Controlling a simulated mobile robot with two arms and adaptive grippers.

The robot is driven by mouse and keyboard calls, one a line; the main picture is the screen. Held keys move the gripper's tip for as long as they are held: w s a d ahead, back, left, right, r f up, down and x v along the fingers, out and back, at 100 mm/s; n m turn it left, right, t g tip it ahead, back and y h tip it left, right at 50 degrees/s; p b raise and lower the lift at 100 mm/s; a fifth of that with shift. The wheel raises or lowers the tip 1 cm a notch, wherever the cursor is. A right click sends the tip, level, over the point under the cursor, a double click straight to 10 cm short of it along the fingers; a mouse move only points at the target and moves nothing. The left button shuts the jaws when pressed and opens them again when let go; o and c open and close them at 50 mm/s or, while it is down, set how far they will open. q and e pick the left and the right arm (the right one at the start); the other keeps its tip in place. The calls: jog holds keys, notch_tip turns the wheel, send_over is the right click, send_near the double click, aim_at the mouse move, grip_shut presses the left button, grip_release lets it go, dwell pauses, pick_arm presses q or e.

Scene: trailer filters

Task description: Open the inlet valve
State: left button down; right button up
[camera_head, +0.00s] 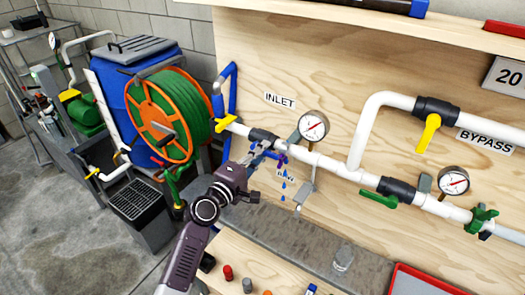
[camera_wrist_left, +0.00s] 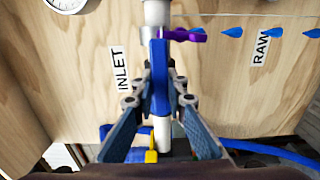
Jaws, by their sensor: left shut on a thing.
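In the left wrist view my left gripper (camera_wrist_left: 160,88) is shut on a blue lever handle (camera_wrist_left: 159,62), a finger on each side. There the handle looks in line with the white pipe (camera_wrist_left: 158,12). The gripper mostly hides the handle in the head view. My right gripper is not in view.
A purple piece (camera_wrist_left: 183,35) sits on the pipe beside the handle. Blue drops (camera_head: 284,185) show below the pipe. Gauges (camera_head: 313,126), a yellow bypass handle (camera_head: 428,133) and a green handle (camera_head: 379,199) are to the right. A hose reel (camera_head: 160,129) stands left. Loose parts lie below.

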pick_arm(q)
jog(key=c, duration=1.9)
grip_release()
jog(key=v, duration=1.2)
jog(key=shift+f, duration=0.1)
